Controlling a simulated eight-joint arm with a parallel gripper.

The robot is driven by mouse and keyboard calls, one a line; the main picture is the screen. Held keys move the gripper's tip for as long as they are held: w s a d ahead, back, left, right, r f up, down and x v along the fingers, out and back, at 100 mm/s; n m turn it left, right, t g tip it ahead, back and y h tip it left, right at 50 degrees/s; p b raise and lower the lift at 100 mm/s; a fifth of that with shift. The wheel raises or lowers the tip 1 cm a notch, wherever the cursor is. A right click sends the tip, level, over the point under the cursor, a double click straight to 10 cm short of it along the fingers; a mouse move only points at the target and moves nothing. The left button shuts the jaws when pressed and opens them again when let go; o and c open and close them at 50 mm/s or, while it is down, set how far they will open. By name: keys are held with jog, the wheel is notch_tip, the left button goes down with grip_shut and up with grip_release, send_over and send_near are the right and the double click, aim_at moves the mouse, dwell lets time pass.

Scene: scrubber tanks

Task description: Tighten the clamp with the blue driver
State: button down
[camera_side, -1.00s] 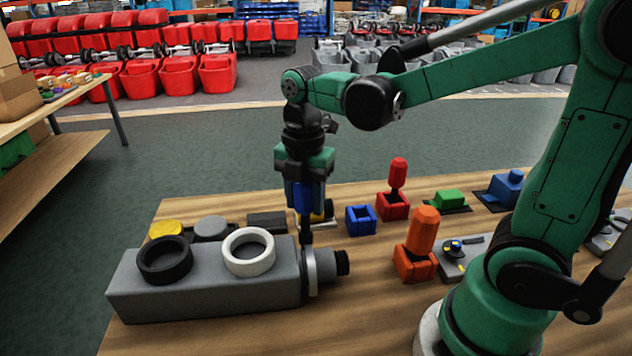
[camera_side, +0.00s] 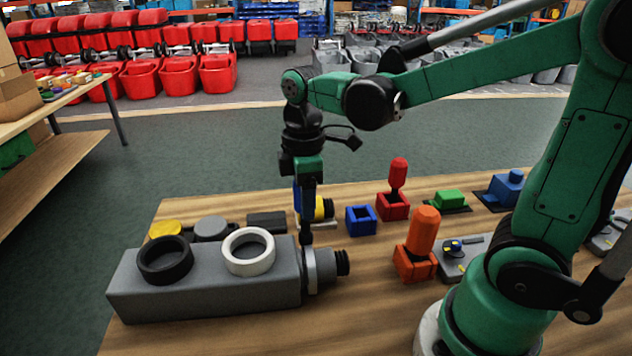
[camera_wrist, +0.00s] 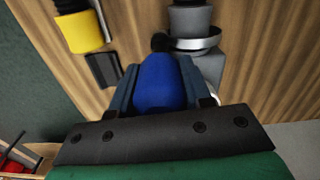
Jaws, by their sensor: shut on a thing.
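My gripper (camera_side: 304,192) is shut on the blue driver (camera_wrist: 160,82) and holds it upright, tip down, over the right end of the grey tank (camera_side: 210,288). In the side view my gripper hides most of the driver's handle. The driver's dark tip is at the top of the metal clamp (camera_side: 312,272), a ring around the tank's neck beside the black threaded end. I cannot tell whether the tip is seated in the clamp's screw. In the wrist view the clamp (camera_wrist: 196,40) shows just beyond the blue handle, at its upper right.
Black (camera_side: 164,259) and white (camera_side: 248,250) rings stand on the tank's top. Behind it lie a yellow cap (camera_side: 166,229), a grey cap and a black block. An empty blue holder (camera_side: 361,220), a red driver (camera_side: 398,174) and an orange driver (camera_side: 424,230) stand to the right.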

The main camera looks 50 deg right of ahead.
jog(key=m, duration=0.8)
jog(key=shift+m, duration=1)
jog(key=m, duration=0.5)
jog(key=shift+m, duration=0.3)
jog(key=m, duration=0.4)
jog(key=shift+m, duration=0.4)
